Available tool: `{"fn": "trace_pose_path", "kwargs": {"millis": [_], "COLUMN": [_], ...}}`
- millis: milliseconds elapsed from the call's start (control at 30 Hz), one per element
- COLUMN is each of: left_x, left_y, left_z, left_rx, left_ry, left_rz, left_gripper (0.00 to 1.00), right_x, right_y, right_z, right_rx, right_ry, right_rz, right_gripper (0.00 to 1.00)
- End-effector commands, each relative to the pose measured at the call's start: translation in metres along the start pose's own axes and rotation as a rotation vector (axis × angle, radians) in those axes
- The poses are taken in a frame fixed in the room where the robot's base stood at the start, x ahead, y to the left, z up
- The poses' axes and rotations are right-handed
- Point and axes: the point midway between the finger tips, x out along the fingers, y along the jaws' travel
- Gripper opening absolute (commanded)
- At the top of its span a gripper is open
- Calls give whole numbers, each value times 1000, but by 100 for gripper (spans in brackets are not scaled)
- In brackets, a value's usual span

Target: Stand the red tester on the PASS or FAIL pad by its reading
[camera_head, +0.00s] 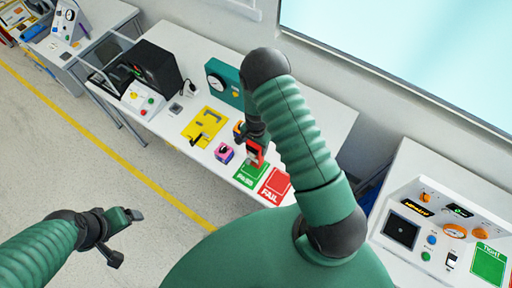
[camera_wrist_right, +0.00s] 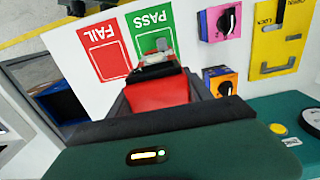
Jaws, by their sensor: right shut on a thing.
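The red tester (camera_head: 256,151) is held in my right gripper (camera_head: 253,141), low over the table near the back of the green PASS pad (camera_head: 245,178). In the right wrist view the tester (camera_wrist_right: 158,93) sits between the jaws and overlaps the near edge of the PASS pad (camera_wrist_right: 163,24). I cannot make out its reading, nor whether it touches the table. The red FAIL pad (camera_head: 270,195) lies beside the PASS pad and is bare; it also shows in the right wrist view (camera_wrist_right: 105,45). My left gripper (camera_head: 124,235) is open and empty, off the table over the floor.
A pink switch box (camera_head: 224,153), an orange and blue switch box (camera_wrist_right: 219,80) and a yellow panel (camera_head: 213,112) stand near the pads. A teal gauge box (camera_head: 216,88) and a black box (camera_head: 166,60) are farther back. A console (camera_head: 455,235) stands at right.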

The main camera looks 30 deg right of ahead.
Motion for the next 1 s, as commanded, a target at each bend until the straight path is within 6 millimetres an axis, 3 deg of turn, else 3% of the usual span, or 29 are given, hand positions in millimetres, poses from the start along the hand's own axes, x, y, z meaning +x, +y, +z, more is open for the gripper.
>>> {"fn": "trace_pose_path", "kwargs": {"millis": [100,367,400,533,867,1000], "left_x": [-15,-14,-14,-14,-13,-6], "left_y": [0,0,0,0,0,0], "left_z": [-4,-4,-3,-3,-3,-2], "left_rx": [0,0,0,0,0,0], "left_ry": [1,1,1,1,1,1], "left_rz": [0,0,0,0,0,0], "left_gripper": [83,83,83,83,83,83], "right_x": [16,25,26,25,23,4], "right_y": [3,2,2,2,2,1], "right_z": [2,2,2,2,2,1], "right_rx": [1,0,0,0,0,0], "right_ry": [-6,-3,-4,-4,-4,0], "right_rz": [6,2,3,3,3,0], "right_gripper": [0,0,63,80,80,80]}}
